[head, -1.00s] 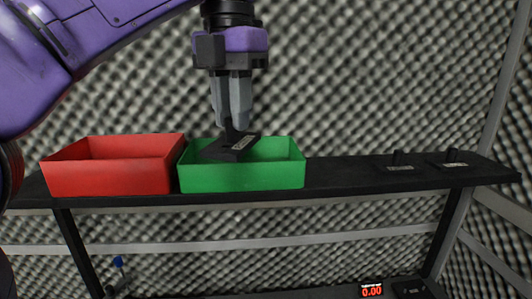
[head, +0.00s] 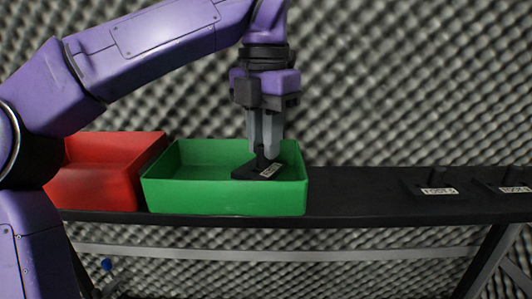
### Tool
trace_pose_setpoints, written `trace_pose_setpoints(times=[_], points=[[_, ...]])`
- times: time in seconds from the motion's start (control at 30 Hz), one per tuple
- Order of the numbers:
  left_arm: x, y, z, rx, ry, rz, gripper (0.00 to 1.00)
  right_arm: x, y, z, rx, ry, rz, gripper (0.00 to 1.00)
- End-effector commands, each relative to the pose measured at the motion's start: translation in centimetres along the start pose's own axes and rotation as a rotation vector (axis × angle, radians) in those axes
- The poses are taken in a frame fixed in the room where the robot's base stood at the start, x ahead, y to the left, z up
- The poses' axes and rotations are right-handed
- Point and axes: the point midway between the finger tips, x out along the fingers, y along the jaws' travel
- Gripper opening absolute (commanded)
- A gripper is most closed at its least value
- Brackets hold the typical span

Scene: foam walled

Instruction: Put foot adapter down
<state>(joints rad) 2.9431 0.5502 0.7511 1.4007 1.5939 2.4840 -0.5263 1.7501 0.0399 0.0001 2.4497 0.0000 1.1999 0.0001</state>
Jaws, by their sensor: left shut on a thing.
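The foot adapter (head: 258,171) is a flat black plate with an upright peg and a small white label. My left gripper (head: 265,151) points straight down and is shut on the adapter's peg. It holds the adapter over the right half of the green bin (head: 222,198), around rim height. I cannot tell whether the plate touches anything. The part of the green bin floor behind the adapter is hidden. My right gripper is not in view.
A red bin (head: 95,187) stands left of the green bin on the black shelf (head: 350,205). Two more labelled black adapters with pegs, a nearer one (head: 438,187) and one at the right edge (head: 512,187), lie on the shelf. The shelf between bin and adapters is clear.

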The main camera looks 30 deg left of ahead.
Motion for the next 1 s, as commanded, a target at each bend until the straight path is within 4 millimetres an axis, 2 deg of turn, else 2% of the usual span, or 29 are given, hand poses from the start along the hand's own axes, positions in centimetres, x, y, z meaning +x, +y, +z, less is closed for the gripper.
trace_pose_setpoints(times=[0.03, 0.13, 0.47, 0.5, 0.57, 0.83, 0.93, 1.0], points=[[1.1, 0.0, 0.1, 0.006, 0.005, -0.003, 0.0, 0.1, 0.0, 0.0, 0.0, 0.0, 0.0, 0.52], [2.4, -0.2, 0.1, 0.008, 0.003, -0.003, 0.0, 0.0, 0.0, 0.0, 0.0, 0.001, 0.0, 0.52], [3.0, -0.3, 0.2, 0.007, 0.003, -0.001, 0.0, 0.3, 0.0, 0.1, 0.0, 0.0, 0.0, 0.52], [2.9, -0.3, 0.2, 0.007, 0.004, -0.001, 0.32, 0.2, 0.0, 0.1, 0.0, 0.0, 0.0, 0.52], [2.9, -0.3, 0.2, 0.007, 0.003, -0.001, 0.48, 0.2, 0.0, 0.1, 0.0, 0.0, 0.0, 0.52], [2.6, -0.3, 0.2, 0.007, 0.002, -0.001, 0.48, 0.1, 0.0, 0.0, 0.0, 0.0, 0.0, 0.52], [1.8, -0.3, 0.2, 0.004, 0.001, 0.001, 0.48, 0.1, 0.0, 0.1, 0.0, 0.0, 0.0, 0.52], [0.5, -0.3, 0.2, 0.002, -0.002, 0.002, 0.48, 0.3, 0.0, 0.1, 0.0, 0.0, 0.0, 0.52]])
